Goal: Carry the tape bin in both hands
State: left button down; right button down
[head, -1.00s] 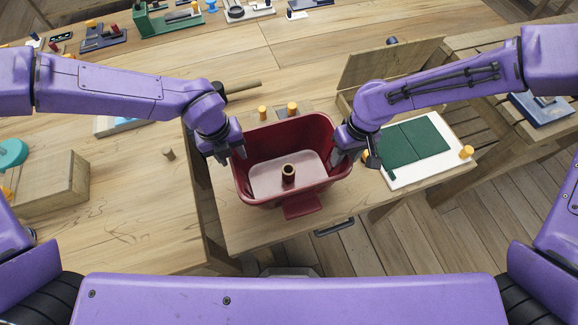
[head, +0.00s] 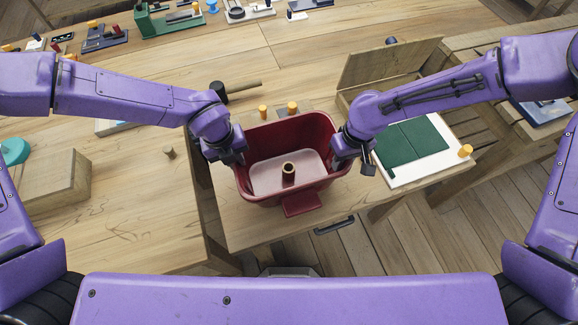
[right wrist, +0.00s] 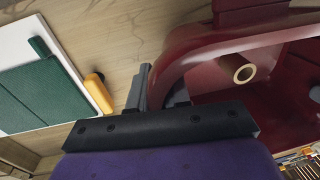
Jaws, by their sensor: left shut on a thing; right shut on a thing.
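The tape bin is an open dark red bin (head: 262,194) in the middle of the head view. A brown roll with a pale rim (head: 289,172) stands inside it on the pale floor. My left gripper (head: 236,158) is shut on the bin's left rim. My right gripper (head: 342,158) is shut on the bin's right rim. In the right wrist view the bin's rim (right wrist: 190,55) passes by my right gripper's fingers (right wrist: 150,92), and the roll (right wrist: 238,70) shows inside. Whether the bin's base touches the table is hard to tell.
A white board with a green mat (head: 412,143) lies to the right, with an orange peg (head: 465,151) at its edge. A wooden box with a raised lid (head: 385,65) stands behind it. A wooden block (head: 55,180) and small peg (head: 169,152) are at left. A dark handle (head: 334,225) is in front.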

pick_arm(q)
jog(key=shift+r, duration=0.15)
pick_arm(e)
jog(key=shift+r, duration=0.15)
